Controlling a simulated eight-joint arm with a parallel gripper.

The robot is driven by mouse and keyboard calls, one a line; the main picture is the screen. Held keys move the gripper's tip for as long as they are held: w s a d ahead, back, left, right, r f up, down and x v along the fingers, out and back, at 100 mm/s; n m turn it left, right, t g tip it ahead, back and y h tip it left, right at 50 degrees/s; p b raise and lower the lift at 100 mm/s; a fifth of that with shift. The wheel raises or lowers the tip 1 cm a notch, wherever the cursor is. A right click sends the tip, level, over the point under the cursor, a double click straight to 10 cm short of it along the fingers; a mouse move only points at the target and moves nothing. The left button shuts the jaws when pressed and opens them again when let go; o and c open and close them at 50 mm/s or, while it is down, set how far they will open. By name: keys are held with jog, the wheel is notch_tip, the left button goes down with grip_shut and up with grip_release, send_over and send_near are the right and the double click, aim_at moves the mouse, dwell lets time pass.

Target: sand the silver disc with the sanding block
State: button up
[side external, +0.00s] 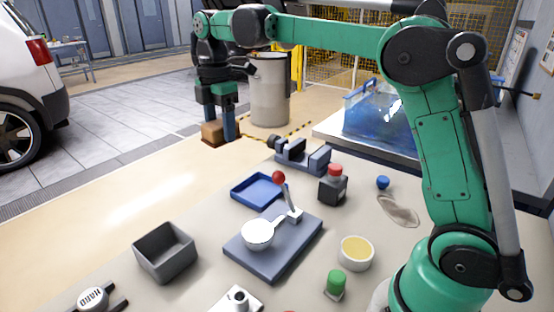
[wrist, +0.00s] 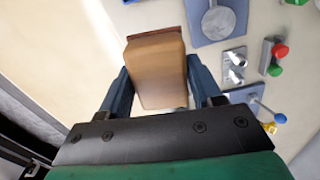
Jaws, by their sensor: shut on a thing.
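The sanding block (side external: 213,132), brown and box-shaped, is gripped between the two blue fingers of my gripper (side external: 218,122). In the wrist view the block (wrist: 157,68) fills the space between the fingers, tilted slightly. My gripper is raised, at the upper left in the side view, well away from the disc. The silver disc (side external: 257,235) lies on a slate-grey plate (side external: 272,262) on the table, beside a toggle clamp with a red ball (side external: 278,177). The disc (wrist: 218,22) shows near the top of the wrist view, apart from the block.
A grey open bin (side external: 165,253) stands left of the plate, a blue tray (side external: 257,190) behind it. A vise (side external: 303,155), a red-topped black box (side external: 333,187), a yellow-filled bowl (side external: 356,252) and a green-capped item (side external: 336,284) surround it. A blue tank (side external: 380,112) stands at the back right.

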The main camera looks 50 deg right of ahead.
aim_at(244, 228)
jog(key=shift+s+a+f+m, duration=0.7)
jog(key=shift+s+f+m, duration=0.55)
jog(key=shift+f+m, duration=1.2)
jog(key=shift+s+a+f+m, duration=0.65)
jog(key=shift+s+f+m, duration=0.9)
jog(key=shift+m, duration=1.45)
jog(key=shift+s+a+f+m, duration=0.7)
jog(key=shift+s+f+m, duration=0.2)
jog(key=shift+f+m, duration=1.7)
jog(key=shift+s+f, duration=0.45)
jog(key=shift+f, duration=0.1)
jog(key=shift+c, duration=0.5)
jog(key=shift+s+f, duration=0.1)
jog(key=shift+s, duration=2.5)
jog(key=shift+w, duration=2.9)
jog(key=shift+w+r, duration=0.2)
notch_tip(244, 228, up, 8)
